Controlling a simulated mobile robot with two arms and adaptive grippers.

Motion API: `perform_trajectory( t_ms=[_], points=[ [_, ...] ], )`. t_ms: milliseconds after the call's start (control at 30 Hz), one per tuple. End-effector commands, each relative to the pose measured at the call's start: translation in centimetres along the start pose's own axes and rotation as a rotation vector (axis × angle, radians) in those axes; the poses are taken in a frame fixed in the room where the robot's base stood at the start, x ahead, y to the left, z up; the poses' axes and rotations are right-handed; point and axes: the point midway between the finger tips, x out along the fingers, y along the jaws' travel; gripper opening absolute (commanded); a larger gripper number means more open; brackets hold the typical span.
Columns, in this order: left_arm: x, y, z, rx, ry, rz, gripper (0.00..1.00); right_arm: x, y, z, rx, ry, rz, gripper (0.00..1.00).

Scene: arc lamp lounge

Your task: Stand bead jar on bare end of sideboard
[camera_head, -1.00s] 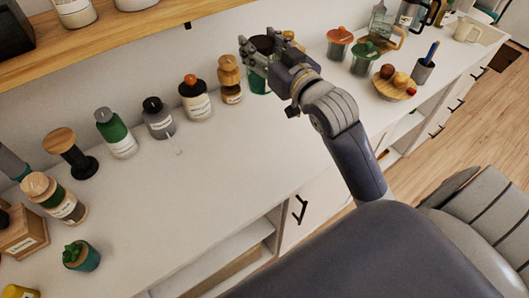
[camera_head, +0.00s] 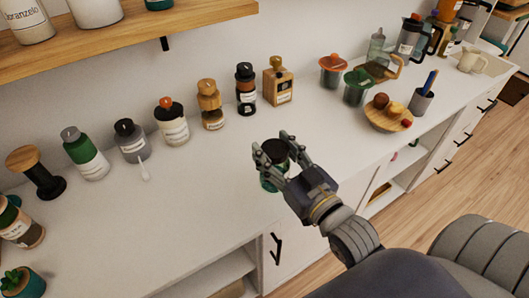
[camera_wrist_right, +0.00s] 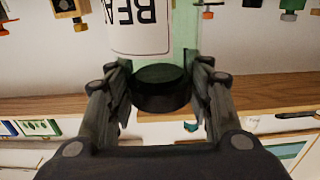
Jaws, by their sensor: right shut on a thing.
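The bead jar (camera_head: 270,184) is a greenish, see-through jar with a dark round lid. My right gripper (camera_head: 273,153) is shut on it and covers much of it in the head view. In the right wrist view the jar's white label (camera_wrist_right: 138,28) shows large letters starting "BEA", upside down, with the dark lid between the fingers of my right gripper (camera_wrist_right: 160,90). The jar is over the front part of the white sideboard (camera_head: 165,225); whether it touches the top I cannot tell. My left gripper is not in view.
A row of bottles and jars, among them a brown wooden bottle (camera_head: 278,82) and a green bottle (camera_head: 86,155), stands along the back. A fruit board (camera_head: 385,120) and a grey cup (camera_head: 421,101) are to the right.

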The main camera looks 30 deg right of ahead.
Motion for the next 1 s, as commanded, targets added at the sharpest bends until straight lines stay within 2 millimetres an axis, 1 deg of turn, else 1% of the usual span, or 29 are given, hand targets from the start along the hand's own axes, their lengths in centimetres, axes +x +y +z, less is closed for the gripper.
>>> perform_trajectory(
  t_ms=[33,300,400,500,633,800,867,1000],
  points=[
    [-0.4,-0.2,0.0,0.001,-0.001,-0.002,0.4,1.0,1.2,-0.1,-0.009,0.003,-0.002,0.0],
    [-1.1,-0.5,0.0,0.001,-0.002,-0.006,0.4,5.5,6.9,0.6,-0.007,0.001,0.0,0.0],
    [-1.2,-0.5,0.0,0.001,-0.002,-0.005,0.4,6.8,8.6,0.8,-0.004,0.001,0.001,0.0],
    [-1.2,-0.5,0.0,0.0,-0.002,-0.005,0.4,7.7,9.6,1.1,-0.003,0.0,0.0,0.0],
    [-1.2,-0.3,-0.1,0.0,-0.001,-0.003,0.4,8.1,10.2,1.4,0.0,-0.001,0.0,0.0],
    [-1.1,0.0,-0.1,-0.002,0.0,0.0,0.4,8.1,10.2,3.9,0.003,-0.003,0.0,0.0],
    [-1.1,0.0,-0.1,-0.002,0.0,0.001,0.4,8.0,10.2,4.5,0.003,-0.002,0.001,0.0],
    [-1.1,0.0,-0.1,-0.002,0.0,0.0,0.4,8.0,10.1,4.7,0.001,0.001,-0.001,0.0]
  ],
)
